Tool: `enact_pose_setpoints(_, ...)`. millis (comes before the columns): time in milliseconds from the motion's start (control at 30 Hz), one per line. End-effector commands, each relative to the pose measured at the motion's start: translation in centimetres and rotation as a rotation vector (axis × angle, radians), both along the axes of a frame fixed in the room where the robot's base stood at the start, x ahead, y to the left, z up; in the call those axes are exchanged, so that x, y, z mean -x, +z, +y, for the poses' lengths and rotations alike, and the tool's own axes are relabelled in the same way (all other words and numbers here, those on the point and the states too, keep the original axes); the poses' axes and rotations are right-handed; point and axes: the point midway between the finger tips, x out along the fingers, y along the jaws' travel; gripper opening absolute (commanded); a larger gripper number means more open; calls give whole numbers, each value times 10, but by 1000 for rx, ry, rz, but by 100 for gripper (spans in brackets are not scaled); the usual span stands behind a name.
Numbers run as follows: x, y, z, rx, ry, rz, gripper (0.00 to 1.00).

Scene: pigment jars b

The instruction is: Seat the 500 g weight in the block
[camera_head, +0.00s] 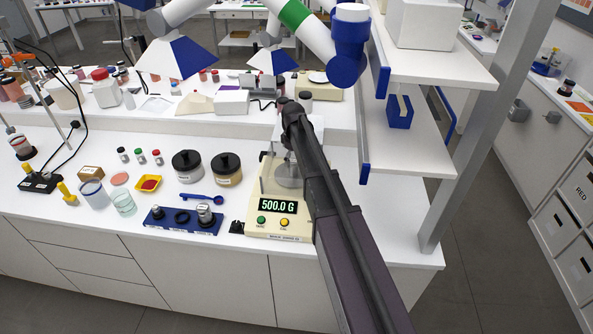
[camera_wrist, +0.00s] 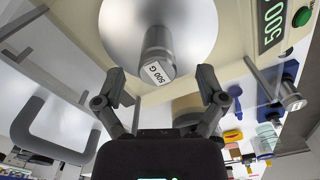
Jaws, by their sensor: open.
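The 500 g weight (camera_wrist: 158,58) is a grey metal cylinder labelled "500 G". In the wrist view it stands on the round metal pan (camera_wrist: 112,30) of the balance. My gripper (camera_wrist: 161,80) is open, with one finger on each side in the picture and the weight's labelled end just beyond and between the tips. No contact shows. In the head view my arm hides most of the weight and gripper. The blue block (camera_head: 178,231) lies on the bench left of the balance. Smaller metal weights show at its left and right, with a dark round socket in the middle.
The cream balance (camera_head: 254,222) reads 500.0 G. Clear panels stand around its pan. A blue spoon (camera_head: 202,198) and two dark-lidded jars (camera_head: 187,166) lie behind the block. A small black object (camera_head: 237,227) sits between block and balance. White shelves (camera_head: 425,130) rise at right.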

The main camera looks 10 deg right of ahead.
Motion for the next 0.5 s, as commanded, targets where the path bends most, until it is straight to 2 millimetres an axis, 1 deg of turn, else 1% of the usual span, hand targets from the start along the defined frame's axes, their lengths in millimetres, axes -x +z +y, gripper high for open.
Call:
enact_pose_setpoints(33, 0, -8, 0, 0, 0, 0, 90)
enact_pose_setpoints(200, -1, -21, 1, 0, 0, 0, 90)
enact_pose_setpoints(333, -1, -30, 1, 0, 0, 0, 90)
enact_pose_setpoints(500, -1, -36, 0, 0, 0, 0, 90)
